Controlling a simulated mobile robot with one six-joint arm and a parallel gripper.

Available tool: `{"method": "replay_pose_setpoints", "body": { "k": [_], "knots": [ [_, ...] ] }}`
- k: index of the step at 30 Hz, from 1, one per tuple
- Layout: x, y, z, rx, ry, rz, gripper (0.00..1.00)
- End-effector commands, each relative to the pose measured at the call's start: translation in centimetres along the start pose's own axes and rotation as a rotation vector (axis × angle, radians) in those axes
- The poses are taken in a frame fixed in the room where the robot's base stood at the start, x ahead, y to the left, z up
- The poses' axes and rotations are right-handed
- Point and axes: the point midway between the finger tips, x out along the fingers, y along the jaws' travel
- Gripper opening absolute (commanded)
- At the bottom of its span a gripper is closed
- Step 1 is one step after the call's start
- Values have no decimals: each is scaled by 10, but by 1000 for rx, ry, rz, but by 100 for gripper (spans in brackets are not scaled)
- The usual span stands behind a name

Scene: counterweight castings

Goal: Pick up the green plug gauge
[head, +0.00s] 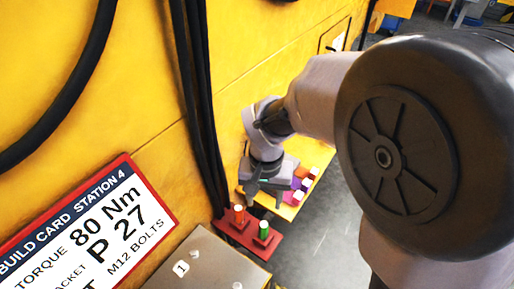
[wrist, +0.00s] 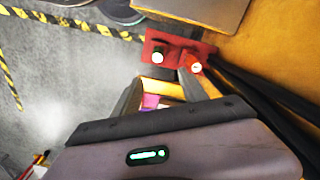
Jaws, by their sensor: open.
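The green plug gauge (head: 263,231) stands upright on the right end of a small red holder (head: 232,234) in the head view. It has a pale top. In the wrist view the green gauge (wrist: 157,56) shows near the top centre, on the red holder (wrist: 176,46), just beyond the fingertips. An orange-red gauge (head: 238,214) stands beside it, also seen in the wrist view (wrist: 195,64) near the right finger. My gripper (head: 264,192) is behind the holder in the head view. In the wrist view my gripper (wrist: 161,76) is open, with nothing visibly held between its fingers.
A yellow shelf (head: 288,211) beyond the holder bears several coloured pieces with white tops. Black cables (head: 200,110) hang down the yellow wall beside the holder. A metal plate (head: 205,266) marked 1 lies in front. Grey floor (head: 330,235) is open at right.

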Motion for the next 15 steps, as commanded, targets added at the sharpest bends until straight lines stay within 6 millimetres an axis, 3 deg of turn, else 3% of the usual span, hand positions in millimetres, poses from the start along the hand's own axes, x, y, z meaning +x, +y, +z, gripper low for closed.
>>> {"method": "replay_pose_setpoints", "body": {
  "k": [1, 6, 9, 15],
  "knots": [
    [23, 0, 1, 0, -4, 1, 51],
    [75, 0, 1, 0, -2, 1, 51],
    [94, 0, 1, 1, -2, 1, 51],
    [111, 0, 3, 0, 0, -1, 51]
  ]
}}
